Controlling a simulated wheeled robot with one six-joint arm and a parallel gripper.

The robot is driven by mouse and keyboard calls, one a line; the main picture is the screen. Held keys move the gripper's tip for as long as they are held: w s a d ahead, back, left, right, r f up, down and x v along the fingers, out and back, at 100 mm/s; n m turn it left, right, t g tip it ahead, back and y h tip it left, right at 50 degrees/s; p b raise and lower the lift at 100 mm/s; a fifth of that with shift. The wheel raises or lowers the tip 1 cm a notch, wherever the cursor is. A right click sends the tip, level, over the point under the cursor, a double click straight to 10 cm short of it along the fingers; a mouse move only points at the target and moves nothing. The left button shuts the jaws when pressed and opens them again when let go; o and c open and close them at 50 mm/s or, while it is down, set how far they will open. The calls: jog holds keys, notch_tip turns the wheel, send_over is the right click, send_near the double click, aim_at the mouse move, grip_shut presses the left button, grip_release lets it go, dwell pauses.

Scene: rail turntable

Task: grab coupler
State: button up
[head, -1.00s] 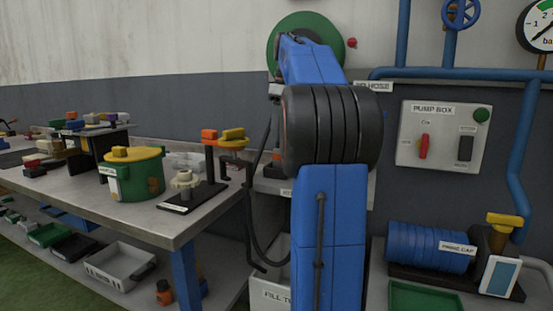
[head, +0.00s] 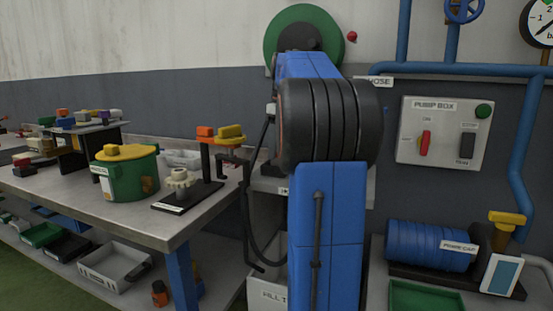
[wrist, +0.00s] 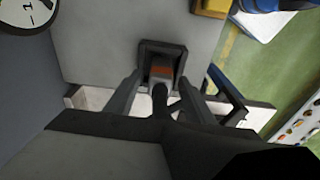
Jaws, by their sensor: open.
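In the wrist view, my gripper (wrist: 162,82) is open, with a finger on each side of a dark square holder. A short grey rounded piece (wrist: 159,92), which looks like the coupler, lies between the fingers. An orange-red patch (wrist: 161,71) shows just beyond it in the holder. I cannot tell whether either finger touches it. In the head view, my blue arm hides the gripper and the holder. A black hose (head: 246,205) hangs in a loop left of my arm.
A green reel disc (head: 286,35) is on the wall behind my arm. The pump box (head: 444,131) and blue pipes are at the right. A workbench (head: 110,214) with a green pot (head: 126,175) and a geared stand (head: 178,180) is at the left.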

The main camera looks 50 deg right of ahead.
jog(key=shift+f, duration=0.1)
jog(key=shift+c, duration=0.2)
grip_shut()
